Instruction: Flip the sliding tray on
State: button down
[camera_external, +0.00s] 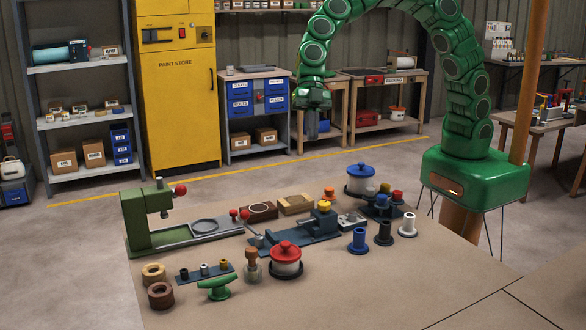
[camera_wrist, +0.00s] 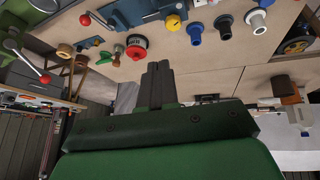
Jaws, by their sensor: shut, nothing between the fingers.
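A green press (camera_external: 140,220) stands at the left of the workbench, with a red-knobbed lever on its head. A long grey sliding tray (camera_external: 228,230) with a round ring runs out from its base to the right and has red knobs near its right end. My gripper (camera_external: 318,132) hangs pointing down from the green arm, high above and behind the bench, apart from the press and tray. Its dark fingers (camera_wrist: 159,68) are together and empty in the wrist view. Part of the green press (camera_wrist: 12,32) shows at that view's upper left.
A blue-grey vise (camera_external: 300,232), a red-lidded pot (camera_external: 286,258), a blue-lidded pot (camera_external: 361,178) and several spools crowd the bench. Wooden rings (camera_external: 160,295) and a green handle (camera_external: 217,286) lie at the front left. The bench's front right is clear.

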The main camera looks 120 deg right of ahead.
jog(key=w+d+f+n+t, duration=0.2)
jog(key=w+d+f+n, duration=0.1)
jog(key=w+d+f, duration=0.6)
jog(key=shift+w+d+f+h, duration=0.3)
jog(key=shift+w+d+f, duration=0.1)
jog(key=shift+w+d, duration=0.3)
jog(key=shift+s+f, duration=0.1)
send_near(238, 221)
jog(key=s+f, duration=0.1)
jog(key=a+f, duration=0.1)
jog(key=f, duration=0.1)
jog(key=shift+s+a, duration=0.15)
jog(key=shift+s, duration=0.2)
jog(key=shift+w+a+f, duration=0.1)
jog(key=shift+w+a, duration=0.05)
jog(key=shift+w, duration=0.6)
jog(key=shift+w+a+f, duration=0.1)
jog(key=shift+w+a, duration=0.05)
jog(key=shift+w, duration=0.6)
jog(key=shift+w, duration=0.15)
